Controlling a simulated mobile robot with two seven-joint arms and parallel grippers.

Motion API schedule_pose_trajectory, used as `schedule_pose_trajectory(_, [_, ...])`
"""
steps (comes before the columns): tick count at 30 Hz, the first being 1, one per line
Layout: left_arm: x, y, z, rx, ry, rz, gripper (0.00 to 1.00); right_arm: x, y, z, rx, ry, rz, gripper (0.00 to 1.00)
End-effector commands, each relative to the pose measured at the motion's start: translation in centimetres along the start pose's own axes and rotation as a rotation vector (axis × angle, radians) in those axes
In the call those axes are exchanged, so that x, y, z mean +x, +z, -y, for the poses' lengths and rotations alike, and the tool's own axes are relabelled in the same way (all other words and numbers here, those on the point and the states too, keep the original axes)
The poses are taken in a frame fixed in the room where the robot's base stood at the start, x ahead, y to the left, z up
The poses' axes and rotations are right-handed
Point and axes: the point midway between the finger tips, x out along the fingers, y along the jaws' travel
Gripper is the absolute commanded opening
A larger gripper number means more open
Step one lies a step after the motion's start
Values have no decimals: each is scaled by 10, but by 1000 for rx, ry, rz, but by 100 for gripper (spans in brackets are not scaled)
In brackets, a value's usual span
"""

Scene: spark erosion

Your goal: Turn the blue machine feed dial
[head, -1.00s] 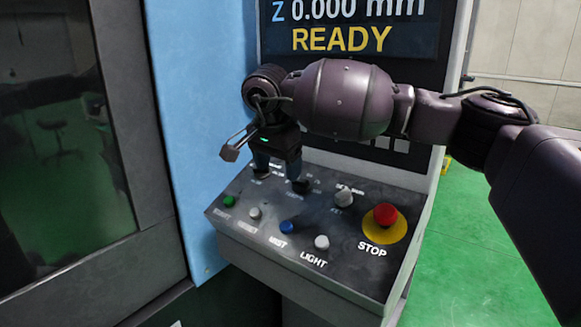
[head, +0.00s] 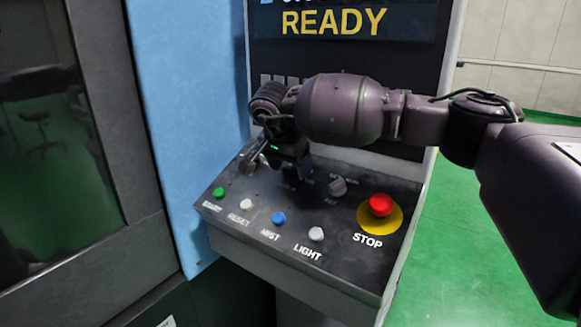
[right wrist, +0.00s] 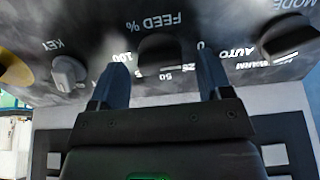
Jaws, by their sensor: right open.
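The feed dial (right wrist: 160,46) is a dark knob on the sloped panel, under the upside-down "FEED %" lettering and percent marks in the right wrist view. My right gripper (right wrist: 160,66) is open, its two bluish fingers on either side of the dial. I cannot tell whether they touch it. In the head view the right gripper (head: 292,176) is low over the back of the control panel (head: 300,222) and hides the dial. The blue machine (head: 190,110) stands behind and left of the panel. My left gripper is not in view.
The key knob (right wrist: 68,74) and mode knob (right wrist: 288,40) flank the dial. The front row has green (head: 218,193), white, blue and grey-white buttons, with the red stop button (head: 380,205) at right. The screen (head: 345,25) rises behind the panel.

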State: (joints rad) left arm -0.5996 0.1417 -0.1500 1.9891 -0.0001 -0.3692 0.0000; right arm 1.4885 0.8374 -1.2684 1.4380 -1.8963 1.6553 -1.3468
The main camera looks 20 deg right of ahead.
Motion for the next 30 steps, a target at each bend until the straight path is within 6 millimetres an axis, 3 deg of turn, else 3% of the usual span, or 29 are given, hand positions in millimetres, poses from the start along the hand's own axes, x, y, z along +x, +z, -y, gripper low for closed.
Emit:
schedule_pose_trajectory(13, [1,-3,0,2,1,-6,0,8,0,0,0,0,0,71])
schedule_pose_trajectory(22, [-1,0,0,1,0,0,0,8,0,0,0,0,0,25])
schedule_pose_trajectory(30, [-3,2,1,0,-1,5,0,8,0,0,23,-2,0,23])
